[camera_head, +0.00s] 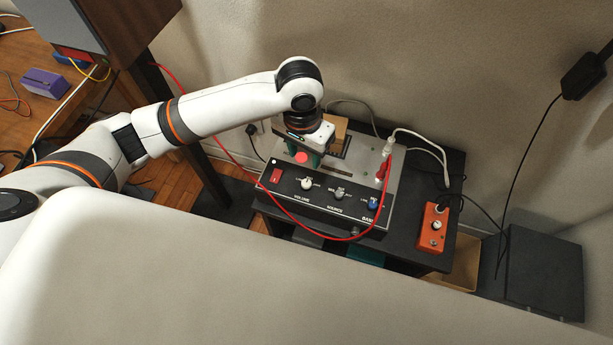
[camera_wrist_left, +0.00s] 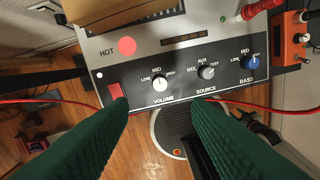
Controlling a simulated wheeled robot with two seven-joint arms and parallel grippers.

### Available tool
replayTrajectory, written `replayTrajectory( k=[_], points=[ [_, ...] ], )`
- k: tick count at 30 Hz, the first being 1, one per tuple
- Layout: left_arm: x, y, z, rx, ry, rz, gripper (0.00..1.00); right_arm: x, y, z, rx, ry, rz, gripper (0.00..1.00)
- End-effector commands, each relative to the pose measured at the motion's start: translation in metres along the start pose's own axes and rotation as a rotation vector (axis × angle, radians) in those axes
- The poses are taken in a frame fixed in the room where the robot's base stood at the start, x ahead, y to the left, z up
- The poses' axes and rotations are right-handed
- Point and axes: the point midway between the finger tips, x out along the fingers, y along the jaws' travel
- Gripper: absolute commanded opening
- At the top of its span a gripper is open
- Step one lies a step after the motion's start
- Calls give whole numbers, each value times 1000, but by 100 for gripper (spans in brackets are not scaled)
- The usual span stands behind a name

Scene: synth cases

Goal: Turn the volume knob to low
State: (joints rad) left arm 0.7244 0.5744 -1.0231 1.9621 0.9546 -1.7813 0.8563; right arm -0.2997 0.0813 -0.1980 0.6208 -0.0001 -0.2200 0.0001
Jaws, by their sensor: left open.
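The white volume knob (camera_head: 307,183) is the leftmost of three knobs on the dark front panel of a grey device (camera_head: 350,167). In the left wrist view the volume knob (camera_wrist_left: 159,84) has LOW, MID and HIGH marks around it; its pointer is too small to read surely. My left gripper (camera_head: 304,158), with green fingers, is over the left part of the device. In the left wrist view its fingers (camera_wrist_left: 159,106) are spread, and the knob shows in the gap just beyond the tips, not gripped. My right gripper is not in view.
A grey source knob (camera_wrist_left: 206,72), a blue bass knob (camera_wrist_left: 250,62), a red switch (camera_wrist_left: 116,91) and a red HOT dome (camera_wrist_left: 127,46) are nearby. A red cable (camera_head: 318,234) loops across the device's front. An orange pedal (camera_head: 432,228) stands to its right.

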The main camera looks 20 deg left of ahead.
Motion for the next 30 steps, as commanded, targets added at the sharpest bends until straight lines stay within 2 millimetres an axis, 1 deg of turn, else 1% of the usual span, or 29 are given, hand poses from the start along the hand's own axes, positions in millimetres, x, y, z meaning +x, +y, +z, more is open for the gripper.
replayTrajectory(
  k=[5, 12, 18, 21, 24, 30],
  points=[
    [22, 1, -1, -3, 6, 2, 44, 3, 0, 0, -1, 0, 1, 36],
    [71, 1, -1, -3, 5, 3, 44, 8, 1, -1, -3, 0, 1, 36],
    [103, 0, 0, -1, 2, 1, 44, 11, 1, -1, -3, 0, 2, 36],
    [112, 0, 0, -1, 1, 1, 44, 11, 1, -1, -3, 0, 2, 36],
    [117, 0, 0, 0, 0, 1, 44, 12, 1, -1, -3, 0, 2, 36],
    [118, 0, 0, 0, -1, 1, 44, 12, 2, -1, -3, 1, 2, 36]
  ],
)
